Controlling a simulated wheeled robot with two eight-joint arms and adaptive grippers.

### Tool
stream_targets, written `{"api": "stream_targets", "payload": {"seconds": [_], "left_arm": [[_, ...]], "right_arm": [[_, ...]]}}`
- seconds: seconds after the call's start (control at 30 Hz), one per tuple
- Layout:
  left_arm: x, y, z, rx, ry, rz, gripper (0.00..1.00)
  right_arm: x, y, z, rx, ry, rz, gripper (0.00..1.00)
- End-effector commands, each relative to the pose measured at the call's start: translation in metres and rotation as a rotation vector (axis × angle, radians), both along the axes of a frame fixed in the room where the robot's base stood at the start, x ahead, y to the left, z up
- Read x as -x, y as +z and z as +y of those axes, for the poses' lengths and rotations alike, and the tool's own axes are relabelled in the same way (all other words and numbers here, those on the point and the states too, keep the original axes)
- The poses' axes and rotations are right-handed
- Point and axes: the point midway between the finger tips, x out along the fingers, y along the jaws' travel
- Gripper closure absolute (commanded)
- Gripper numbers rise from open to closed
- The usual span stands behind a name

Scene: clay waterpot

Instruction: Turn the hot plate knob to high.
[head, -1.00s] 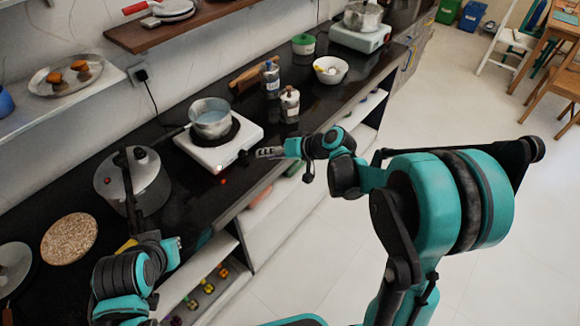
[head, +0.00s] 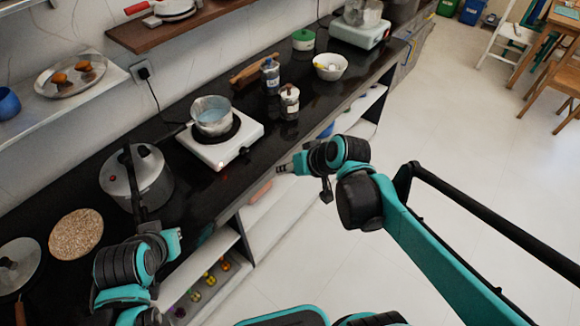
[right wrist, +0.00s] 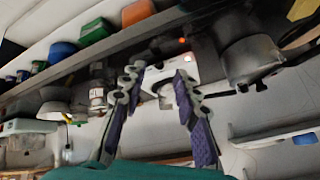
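The white hot plate (head: 245,131) stands on the black counter with a metal pot of bluish liquid (head: 212,115) on its dark burner. A small red light glows at its front edge; the knob's setting is too small to read. My right gripper (head: 281,169) is in front of and to the right of the hot plate, apart from it. In the right wrist view its two fingers (right wrist: 158,76) are spread with nothing between them, and the hot plate (right wrist: 176,66) shows beyond them. My left gripper (head: 173,238) is low at the left over the counter's front edge, its fingers unclear.
A pressure cooker (head: 147,180) and a round cork mat (head: 75,234) are left of the hot plate. Open shelves lie below the counter; the floor in front is clear.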

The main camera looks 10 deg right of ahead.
Motion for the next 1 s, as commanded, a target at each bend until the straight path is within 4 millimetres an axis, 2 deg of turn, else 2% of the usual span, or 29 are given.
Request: {"api": "stream_targets", "payload": {"seconds": [0.27,0.33,0.43,0.57,0.7,0.8,0.9,1.0], "left_arm": [[0.000,0.000,0.000,0.000,0.000,0.000,1.00],[0.000,0.000,0.000,0.000,0.000,0.000,1.00],[0.000,-0.004,0.000,0.000,0.000,0.000,1.00],[0.000,-0.016,0.000,0.000,0.000,0.000,1.00],[0.000,-0.032,0.000,0.000,0.000,0.000,1.00],[0.000,-0.043,0.000,0.000,0.000,0.000,1.00],[0.000,-0.052,0.000,0.000,0.000,0.000,1.00],[0.000,-0.058,0.000,0.000,0.000,0.000,1.00]], "right_arm": [[0.001,0.000,0.000,0.003,-0.001,0.000,0.69],[0.000,0.000,0.000,0.003,0.002,-0.003,0.51],[-0.011,-0.006,0.004,0.007,0.031,-0.031,0.50],[-0.048,-0.026,0.016,0.030,0.134,-0.138,0.50],[-0.100,-0.060,0.033,0.083,0.276,-0.320,0.50],[-0.131,-0.087,0.043,0.136,0.357,-0.452,0.50],[-0.154,-0.112,0.051,0.194,0.416,-0.567,0.50],[-0.167,-0.132,0.055,0.243,0.453,-0.652,0.50]]}}
